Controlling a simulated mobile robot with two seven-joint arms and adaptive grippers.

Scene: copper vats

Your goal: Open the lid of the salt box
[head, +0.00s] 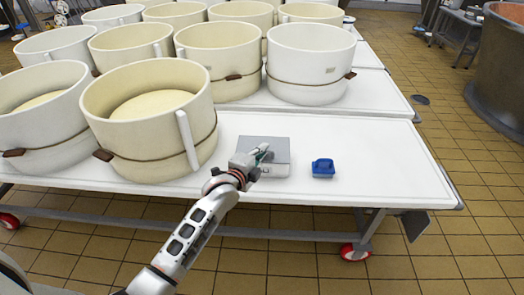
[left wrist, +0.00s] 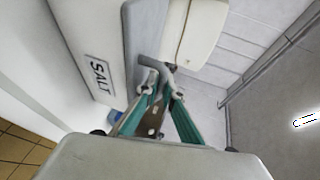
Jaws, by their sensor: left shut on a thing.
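The salt box (head: 277,171) is a low grey box near the front edge of the white table, and its lid (head: 278,145) looks shut. In the left wrist view the white front of the salt box (left wrist: 72,25) shows at upper left, turned sideways, with a SALT label (left wrist: 99,78). My left gripper (head: 262,152) reaches over the box from the front left. In the left wrist view its teal fingers (left wrist: 158,90) are shut on a small grey part at the lid's edge, which looks like the lid handle (left wrist: 147,66). The fingers partly hide the grip. My right gripper is not in view.
A blue object (head: 322,169) stands just right of the box. Large cream vats (head: 150,110) crowd the table to the left and behind. The table's right part (head: 390,165) is clear. A copper vat (head: 497,75) stands at far right.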

